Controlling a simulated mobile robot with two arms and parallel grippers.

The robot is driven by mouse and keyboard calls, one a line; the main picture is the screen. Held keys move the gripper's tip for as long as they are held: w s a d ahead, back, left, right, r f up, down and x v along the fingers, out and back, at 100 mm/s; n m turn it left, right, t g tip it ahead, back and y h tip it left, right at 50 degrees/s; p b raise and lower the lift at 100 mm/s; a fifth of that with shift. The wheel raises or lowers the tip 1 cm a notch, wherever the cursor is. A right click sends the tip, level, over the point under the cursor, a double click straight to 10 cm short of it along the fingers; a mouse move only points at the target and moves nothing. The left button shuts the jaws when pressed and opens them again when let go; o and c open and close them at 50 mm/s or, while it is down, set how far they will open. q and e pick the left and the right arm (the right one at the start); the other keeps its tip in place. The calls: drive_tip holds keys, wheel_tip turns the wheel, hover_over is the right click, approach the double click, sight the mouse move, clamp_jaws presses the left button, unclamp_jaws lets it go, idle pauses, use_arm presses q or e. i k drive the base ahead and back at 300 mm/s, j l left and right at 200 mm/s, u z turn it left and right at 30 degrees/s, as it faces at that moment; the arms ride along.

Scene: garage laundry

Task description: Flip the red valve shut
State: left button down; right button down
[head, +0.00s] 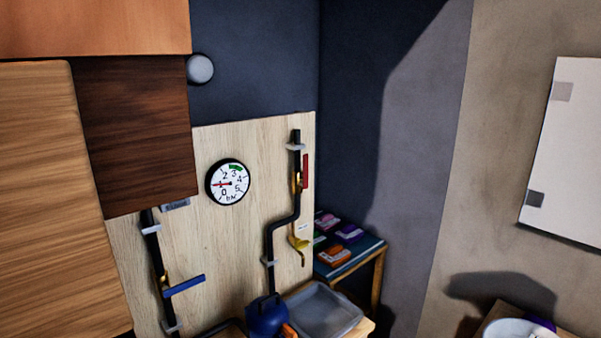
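The red valve handle (306,171) is a short upright red lever on the right side of the black pipe (297,147), which runs down the wooden board. It lies parallel to the pipe, over a brass valve body (297,182). A blue lever (184,285) sits crosswise on a second black pipe at the left. A round gauge (228,183) marked bar hangs between the pipes, its red needle pointing left. Neither of my grippers is in view.
A grey tray (322,311) and a blue rounded container (267,317) stand below the board. A small shelf (366,252) with colored packs is in the corner. Wooden cabinets (45,190) fill the left. A pale bowl (515,330) stands at lower right.

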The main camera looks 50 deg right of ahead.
sight(304, 183)
drive_tip(key=z, duration=1.65)
drive_tip(key=l, duration=0.15)
